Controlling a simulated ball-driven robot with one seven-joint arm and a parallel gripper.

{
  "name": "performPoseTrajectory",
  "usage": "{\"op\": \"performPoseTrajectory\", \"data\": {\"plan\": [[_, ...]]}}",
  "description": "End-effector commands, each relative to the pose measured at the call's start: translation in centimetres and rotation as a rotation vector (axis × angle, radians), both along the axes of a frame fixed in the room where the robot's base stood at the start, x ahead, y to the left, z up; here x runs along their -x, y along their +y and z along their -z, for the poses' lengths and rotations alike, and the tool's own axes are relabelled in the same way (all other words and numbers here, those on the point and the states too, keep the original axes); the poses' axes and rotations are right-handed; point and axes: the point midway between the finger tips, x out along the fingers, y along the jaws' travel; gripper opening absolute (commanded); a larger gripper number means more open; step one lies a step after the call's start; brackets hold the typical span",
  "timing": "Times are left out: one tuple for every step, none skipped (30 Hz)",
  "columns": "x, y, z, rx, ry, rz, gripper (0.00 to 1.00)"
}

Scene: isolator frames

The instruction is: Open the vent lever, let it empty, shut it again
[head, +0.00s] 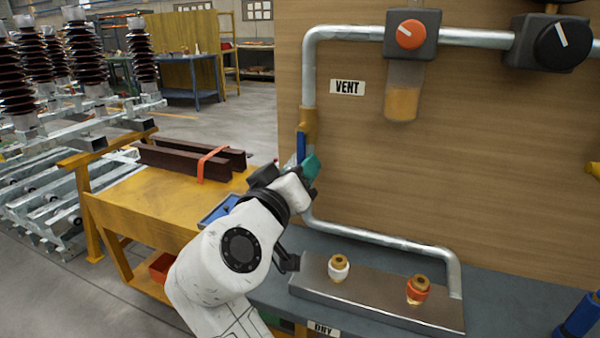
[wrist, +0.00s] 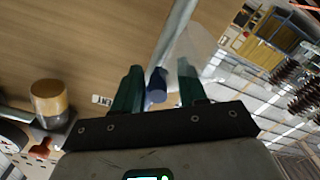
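The vent lever (head: 301,146) is a blue handle at a brass valve body (head: 309,122) on the left vertical pipe, left of the VENT label (head: 347,87). It appears to lie roughly along the pipe; its lower part is hidden by my gripper (head: 305,168). In the wrist view the lever's blue end (wrist: 156,87) sits between the two green fingers of my gripper (wrist: 160,75), closer to the left one. The fingers are apart, with a visible gap to the right. A clear bowl (head: 403,98) under an orange-knobbed valve holds amber liquid in its lower part.
The pipe bends below the valve to a metal block (head: 375,295) with a white-collared and an orange-collared fitting. A black knob (head: 562,42) is at upper right. A yellow bench (head: 150,205) with dark bars stands left. A translucent shape (wrist: 198,50) shows behind the right finger.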

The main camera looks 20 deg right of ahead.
Motion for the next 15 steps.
{"op": "performPoseTrajectory", "data": {"plan": [[-0.08, 0.47, -0.3, 0.005, -0.006, -0.012, 0.4], [-0.07, 0.46, -0.31, 0.005, -0.006, -0.012, 0.43], [-0.05, 0.44, -0.32, 0.005, -0.007, -0.011, 0.44], [-0.04, 0.42, -0.33, 0.005, -0.007, -0.011, 0.44], [-0.02, 0.39, -0.33, 0.005, -0.007, -0.01, 0.44], [-0.01, 0.37, -0.32, 0.005, -0.007, -0.009, 0.44], [0.0, 0.35, -0.32, 0.004, -0.008, -0.009, 0.44], [0.02, 0.34, -0.31, 0.004, -0.007, -0.008, 0.44], [0.03, 0.31, -0.31, 0.004, -0.007, -0.008, 0.44], [0.03, 0.29, -0.29, 0.003, -0.007, -0.007, 0.44], [0.05, 0.29, -0.29, 0.004, -0.007, -0.006, 0.44], [0.11, 0.32, -0.28, 0.003, -0.007, -0.006, 0.44], [0.2, 0.4, -0.27, 0.003, -0.007, -0.006, 0.44], [0.32, 0.52, -0.25, 0.003, -0.007, -0.006, 0.44], [0.57, 0.74, -0.24, 0.003, -0.006, -0.007, 0.44]]}}
